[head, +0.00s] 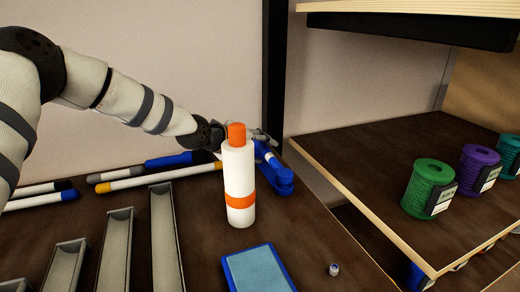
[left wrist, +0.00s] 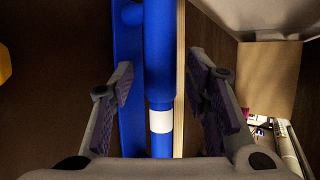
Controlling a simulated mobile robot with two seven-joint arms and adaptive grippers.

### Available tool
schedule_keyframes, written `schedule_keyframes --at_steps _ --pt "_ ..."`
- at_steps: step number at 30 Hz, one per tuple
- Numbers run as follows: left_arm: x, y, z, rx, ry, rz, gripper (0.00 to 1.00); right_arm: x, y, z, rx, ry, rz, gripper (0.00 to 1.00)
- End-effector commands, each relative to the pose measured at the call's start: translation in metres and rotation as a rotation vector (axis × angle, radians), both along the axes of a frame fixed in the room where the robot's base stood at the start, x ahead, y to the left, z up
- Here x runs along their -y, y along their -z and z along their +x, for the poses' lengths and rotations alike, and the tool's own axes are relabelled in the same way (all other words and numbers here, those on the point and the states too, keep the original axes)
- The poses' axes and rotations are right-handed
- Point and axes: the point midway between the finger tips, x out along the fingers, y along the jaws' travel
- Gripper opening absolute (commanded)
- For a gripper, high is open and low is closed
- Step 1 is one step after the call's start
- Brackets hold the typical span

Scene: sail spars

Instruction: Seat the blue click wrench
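The blue click wrench (head: 265,154), a blue shaft with a white band, lies behind and right of the white bottle. A wider blue part (head: 283,182) is at its near end. In the left wrist view the wrench (left wrist: 160,70) runs between the fingers, beside a parallel blue strip (left wrist: 131,80). My left gripper (head: 258,136) is at the wrench, partly hidden by the bottle. In the wrist view its fingers (left wrist: 163,88) are open, with gaps on both sides of the shaft. I cannot tell how far the wrench sits in any holder. My right gripper is not in view.
A white bottle (head: 239,185) with orange cap stands in front of my left gripper. Spars (head: 160,178) and grey channels (head: 115,250) lie left. A blue tray (head: 256,268) and small capped piece (head: 334,269) are in front. A shelf (head: 350,165) with spools (head: 430,188) is right.

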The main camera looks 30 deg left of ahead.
Motion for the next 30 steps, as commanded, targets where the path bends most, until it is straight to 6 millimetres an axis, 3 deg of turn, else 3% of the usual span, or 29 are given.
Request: schedule_keyframes --at_steps 9,21,30 --pt "-0.001 -0.001 -0.004 -0.003 0.001 0.002 0.48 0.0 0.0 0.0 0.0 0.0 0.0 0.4" --pt "-0.017 -0.038 -0.059 0.001 -0.001 0.0 0.48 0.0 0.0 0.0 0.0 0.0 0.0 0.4" --pt "-0.017 -0.039 -0.062 0.001 0.0 0.0 0.48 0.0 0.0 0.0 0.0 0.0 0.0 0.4"
